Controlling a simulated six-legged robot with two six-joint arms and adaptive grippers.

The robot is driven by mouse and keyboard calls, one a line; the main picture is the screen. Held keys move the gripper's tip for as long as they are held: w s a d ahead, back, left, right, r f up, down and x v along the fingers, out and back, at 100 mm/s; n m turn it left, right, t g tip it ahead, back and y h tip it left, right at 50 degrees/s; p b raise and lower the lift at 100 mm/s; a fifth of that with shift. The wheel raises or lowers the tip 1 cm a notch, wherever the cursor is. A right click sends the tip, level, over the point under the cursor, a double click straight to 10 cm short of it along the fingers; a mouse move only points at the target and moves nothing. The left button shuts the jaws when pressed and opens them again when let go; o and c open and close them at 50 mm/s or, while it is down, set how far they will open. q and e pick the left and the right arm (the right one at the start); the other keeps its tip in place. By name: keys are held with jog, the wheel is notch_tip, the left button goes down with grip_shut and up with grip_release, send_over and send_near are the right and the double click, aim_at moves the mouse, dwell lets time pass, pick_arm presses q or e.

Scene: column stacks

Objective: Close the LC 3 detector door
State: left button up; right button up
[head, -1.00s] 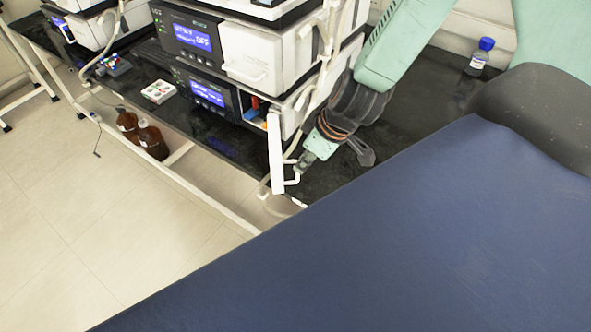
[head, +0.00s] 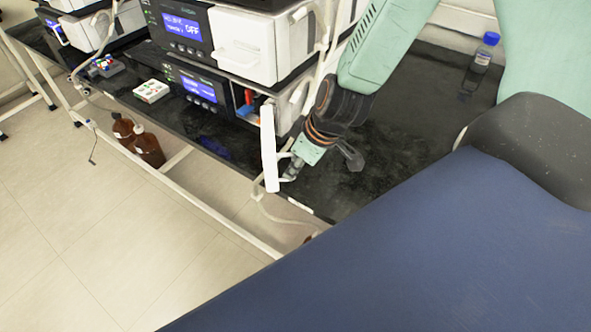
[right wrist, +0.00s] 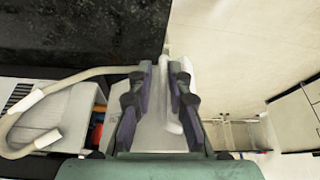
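The LC 3 detector (head: 203,87) appears to be the lower black-fronted unit of the near stack in the head view. Its white door (head: 268,150) stands open, swung out toward me, with a white handle on it. Coloured parts show in the bay behind it. My right gripper (head: 289,170) is at the door's handle side, close to the handle. In the right wrist view, its two fingers (right wrist: 163,85) are apart, with pale door surface (right wrist: 155,132) and the rounded white handle (right wrist: 188,122) between or just beyond them. Contact is unclear. My left gripper is out of view.
The black bench (head: 400,130) is clear right of the stack, apart from a blue-capped bottle (head: 483,55). White tubing (head: 268,205) hangs by the door. A small white tray (head: 151,91) sits left. Brown bottles (head: 147,147) stand below the bench.

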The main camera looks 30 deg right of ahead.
jog(key=shift+w+a, duration=0.2)
jog(key=shift+a, duration=0.15)
jog(key=shift+s+d, duration=0.1)
jog(key=shift+d, duration=0.15)
jog(key=c, duration=0.3)
grip_shut()
jog(key=shift+a, duration=0.15)
